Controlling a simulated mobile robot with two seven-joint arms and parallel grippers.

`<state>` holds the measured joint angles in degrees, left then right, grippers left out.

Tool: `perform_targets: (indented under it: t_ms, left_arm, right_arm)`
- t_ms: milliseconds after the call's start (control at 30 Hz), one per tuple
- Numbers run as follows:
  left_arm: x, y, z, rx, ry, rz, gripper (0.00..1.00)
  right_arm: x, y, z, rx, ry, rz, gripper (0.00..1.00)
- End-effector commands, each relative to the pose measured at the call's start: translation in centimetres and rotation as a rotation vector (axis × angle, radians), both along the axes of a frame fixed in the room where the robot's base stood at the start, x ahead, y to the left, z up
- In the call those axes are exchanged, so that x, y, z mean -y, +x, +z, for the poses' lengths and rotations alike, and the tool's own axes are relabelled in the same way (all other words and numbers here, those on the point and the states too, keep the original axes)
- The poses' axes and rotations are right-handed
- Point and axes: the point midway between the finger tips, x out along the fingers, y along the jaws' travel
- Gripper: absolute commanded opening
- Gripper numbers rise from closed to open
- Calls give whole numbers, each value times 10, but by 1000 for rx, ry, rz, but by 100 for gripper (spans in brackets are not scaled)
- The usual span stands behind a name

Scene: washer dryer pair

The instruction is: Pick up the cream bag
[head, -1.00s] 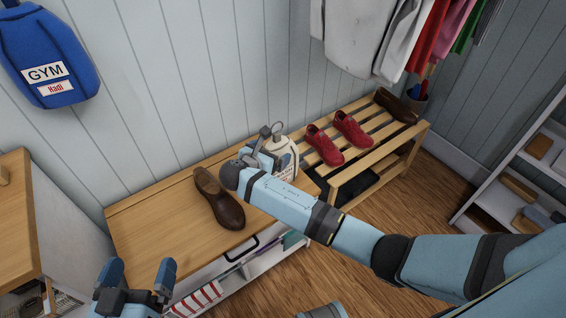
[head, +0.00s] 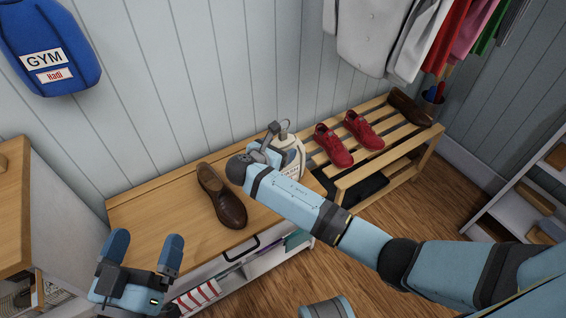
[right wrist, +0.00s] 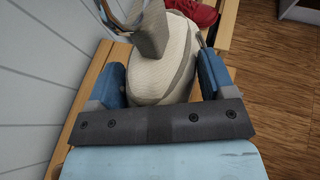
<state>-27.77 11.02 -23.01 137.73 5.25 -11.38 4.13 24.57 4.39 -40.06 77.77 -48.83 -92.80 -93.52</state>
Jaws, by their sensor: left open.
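The cream bag (head: 292,155) stands at the right end of the wooden bench top, partly hidden behind my right gripper (head: 268,150). In the right wrist view the bag (right wrist: 160,75) lies between the two blue fingers of the right gripper (right wrist: 162,75), filling most of the gap. Its strap and a dark grey piece show close to the camera. I cannot tell whether the fingers press on it. My left gripper (head: 143,240) is open and empty, in front of the bench's left end.
A brown shoe (head: 222,196) lies on the bench top (head: 150,212), left of the right gripper. Red shoes (head: 333,146) sit on the slatted rack (head: 372,163) to the right. Clothes (head: 400,40) hang above it. A blue gym bag (head: 48,45) hangs on the left wall.

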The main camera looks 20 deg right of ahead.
Motion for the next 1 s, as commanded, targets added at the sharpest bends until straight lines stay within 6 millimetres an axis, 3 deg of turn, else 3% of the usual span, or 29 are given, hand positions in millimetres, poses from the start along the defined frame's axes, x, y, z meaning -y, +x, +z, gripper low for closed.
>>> perform_targets:
  t_ms: [333, 367, 400, 533, 667, 1000]
  left_arm:
    - [0, 0, 0, -2, 2, 1, 99]
    - [0, 0, 1, -3, 4, 0, 99]
    - [0, 0, 1, -6, 6, 1, 99]
    - [-2, 2, -3, -34, 30, 6, 99]
    - [-11, 1, -29, -142, 84, 36, 99]
    - [-39, -16, -87, -420, 254, 81, 99]
  right_arm:
    - [1, 1, 3, 2, 0, -1, 20]
    - [1, 1, 4, 2, 0, -1, 19]
    - [0, 1, 6, 2, 1, 0, 11]
    - [0, 1, 20, 4, 0, 0, 10]
    - [0, 1, 47, 6, 1, 0, 10]
    - [0, 1, 144, 6, 2, 0, 9]
